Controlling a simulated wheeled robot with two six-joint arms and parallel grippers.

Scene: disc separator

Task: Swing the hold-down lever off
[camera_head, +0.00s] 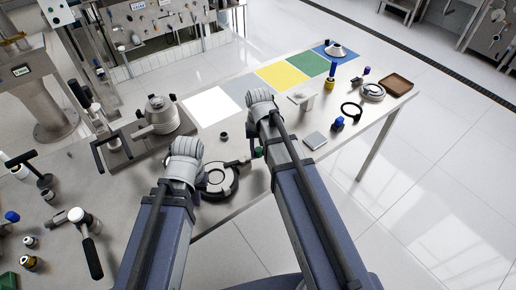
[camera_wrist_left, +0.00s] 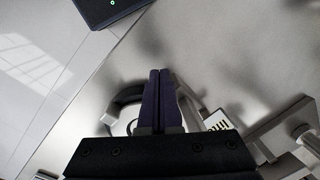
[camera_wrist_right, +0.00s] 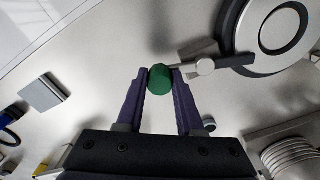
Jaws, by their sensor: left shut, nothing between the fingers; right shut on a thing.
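The hold-down lever (camera_wrist_right: 205,67) has a green knob (camera_wrist_right: 159,78), a short metal rod with a silver block, and a dark bar reaching to a round fixture. That fixture (camera_wrist_right: 230,30) has a dark ring around a grey disc; it also shows in the head view (camera_head: 233,188). My right gripper (camera_wrist_right: 158,76) is shut on the green knob, fingers on either side. In the head view the knob (camera_head: 258,152) is partly hidden by my right arm. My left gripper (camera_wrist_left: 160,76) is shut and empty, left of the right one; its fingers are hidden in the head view.
A grey square block (camera_head: 314,140) and a blue-topped part (camera_head: 338,124) lie to the right. Coloured mats (camera_head: 283,74) line the back. A metal machine (camera_head: 158,117) stands left. A black-handled tool (camera_head: 91,255) lies front left.

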